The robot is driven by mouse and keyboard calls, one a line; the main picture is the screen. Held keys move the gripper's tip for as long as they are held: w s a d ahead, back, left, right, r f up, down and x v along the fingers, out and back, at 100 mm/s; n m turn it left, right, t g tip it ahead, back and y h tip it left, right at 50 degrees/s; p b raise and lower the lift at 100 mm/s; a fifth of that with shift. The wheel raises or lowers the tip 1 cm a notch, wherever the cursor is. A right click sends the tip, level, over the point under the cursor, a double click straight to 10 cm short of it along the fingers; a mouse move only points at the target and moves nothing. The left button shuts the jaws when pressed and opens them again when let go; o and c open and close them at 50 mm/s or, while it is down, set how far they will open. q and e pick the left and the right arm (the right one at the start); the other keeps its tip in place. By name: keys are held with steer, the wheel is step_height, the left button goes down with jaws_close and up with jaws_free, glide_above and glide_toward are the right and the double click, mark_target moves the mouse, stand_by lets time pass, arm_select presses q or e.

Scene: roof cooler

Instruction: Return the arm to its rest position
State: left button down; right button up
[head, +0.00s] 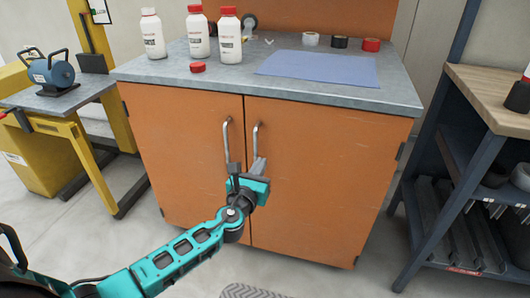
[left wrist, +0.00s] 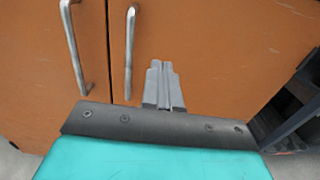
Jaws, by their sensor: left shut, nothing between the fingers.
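My left arm reaches in from the lower left in the head view. Its teal left gripper (head: 246,170) is in front of the orange cabinet (head: 322,170), close to the lower ends of the two door handles. In the left wrist view the grey fingers of this gripper (left wrist: 163,85) are together, with nothing between them. The left handle (left wrist: 73,45) and the right handle (left wrist: 131,50) stand to the left of the fingers, apart from them. Both cabinet doors look shut. My right gripper is in neither view.
The grey countertop (head: 330,95) bears white bottles (head: 229,38), a red cap (head: 198,67), a blue sheet (head: 318,68) and tape rolls (head: 340,42). A yellow stand (head: 85,150) is at left, a workbench (head: 485,85) at right. The floor before the cabinet looks clear, except a grey mat (head: 250,291).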

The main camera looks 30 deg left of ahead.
arm_select(q)
steer(key=s+d+f+n+g+h, duration=0.35)
steer(key=s+d+n, duration=0.45)
steer(key=s+n, duration=0.5)
steer(key=s+d+f+n+g+h, duration=0.4)
steer(key=s+d+n, duration=0.5)
steer(key=n, duration=0.9)
steer(key=s+a+r+y+p, duration=0.2)
steer(key=a+r+p, duration=0.2)
steer(key=r+p, duration=0.6)
steer(key=p, duration=0.7)
steer(key=shift+r+t, duration=0.35)
steer(key=shift+r, duration=0.05)
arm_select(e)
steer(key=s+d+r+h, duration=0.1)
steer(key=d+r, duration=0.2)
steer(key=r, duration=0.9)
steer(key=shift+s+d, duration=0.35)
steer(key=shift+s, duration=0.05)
arm_select(q)
steer(key=shift+s, duration=0.1)
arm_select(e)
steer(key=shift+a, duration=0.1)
